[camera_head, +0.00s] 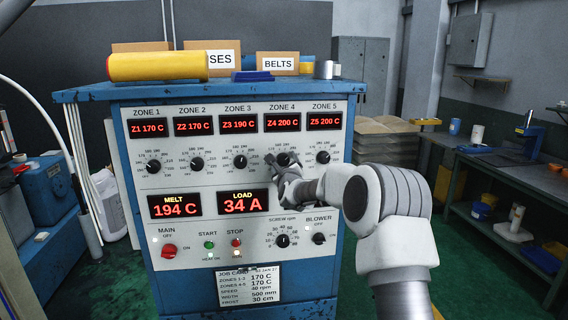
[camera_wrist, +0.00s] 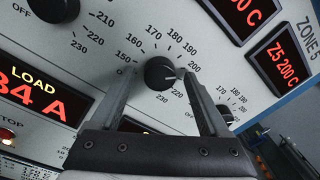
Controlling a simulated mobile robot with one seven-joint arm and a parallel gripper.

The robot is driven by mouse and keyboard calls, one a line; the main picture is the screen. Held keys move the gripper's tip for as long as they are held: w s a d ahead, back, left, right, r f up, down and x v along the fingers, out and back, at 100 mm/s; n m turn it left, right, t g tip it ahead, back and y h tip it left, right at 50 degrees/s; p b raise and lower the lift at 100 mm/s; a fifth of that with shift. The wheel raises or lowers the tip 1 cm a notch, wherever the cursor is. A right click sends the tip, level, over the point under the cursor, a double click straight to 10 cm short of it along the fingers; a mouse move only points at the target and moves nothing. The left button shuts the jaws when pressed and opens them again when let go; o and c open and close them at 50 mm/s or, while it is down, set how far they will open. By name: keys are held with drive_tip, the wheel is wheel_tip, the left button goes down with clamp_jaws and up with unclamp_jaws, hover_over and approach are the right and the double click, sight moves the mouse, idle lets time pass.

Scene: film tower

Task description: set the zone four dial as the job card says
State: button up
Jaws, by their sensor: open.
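The zone four dial (camera_head: 283,159) is a black round knob on the white panel, under the red display (camera_head: 283,122) reading Z4 200 C. In the wrist view the dial (camera_wrist: 160,73) lies between my open fingertips, and its pale pointer mark faces right. Part of its scale is hidden by my fingers. My gripper (camera_head: 276,165) is open at the dial; contact cannot be told. The job card (camera_head: 248,287), low on the panel, appears to read 170 C for zones 1-3 and 170 C for zones 4-5.
Zone three dial (camera_head: 239,161) and zone five dial (camera_head: 322,157) sit close on either side. The screw speed dial (camera_head: 282,240) and blower switch (camera_head: 319,238) are below. A yellow roll (camera_head: 158,66) and boxes lie on top of the cabinet.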

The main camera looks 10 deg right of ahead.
clamp_jaws()
idle(0.3)
drive_tip(key=shift+f+n+b, duration=0.2)
drive_tip(key=shift+n+b, duration=0.1)
drive_tip(key=shift+b, duration=0.3)
drive_tip(key=n+b, duration=0.1)
drive_tip(key=b, duration=0.2)
drive_tip(key=shift+f+n, duration=0.2)
drive_tip(key=shift+n, duration=0.1)
drive_tip(key=n+b, duration=0.5)
drive_tip(key=b, duration=0.1)
drive_tip(key=shift+n+b, duration=0.3)
drive_tip(key=n+b, duration=0.3)
drive_tip(key=n, duration=0.2)
drive_tip(key=shift+r+n+y+b, duration=0.15)
drive_tip(key=shift+n+y+b, duration=0.15)
drive_tip(key=shift+b, duration=0.1)
drive_tip(key=n+b, duration=0.2)
drive_tip(key=n, duration=0.2)
drive_tip(key=shift+r+n+t, duration=0.1)
drive_tip(key=shift+n+t, duration=0.2)
drive_tip(key=shift+n, duration=0.1)
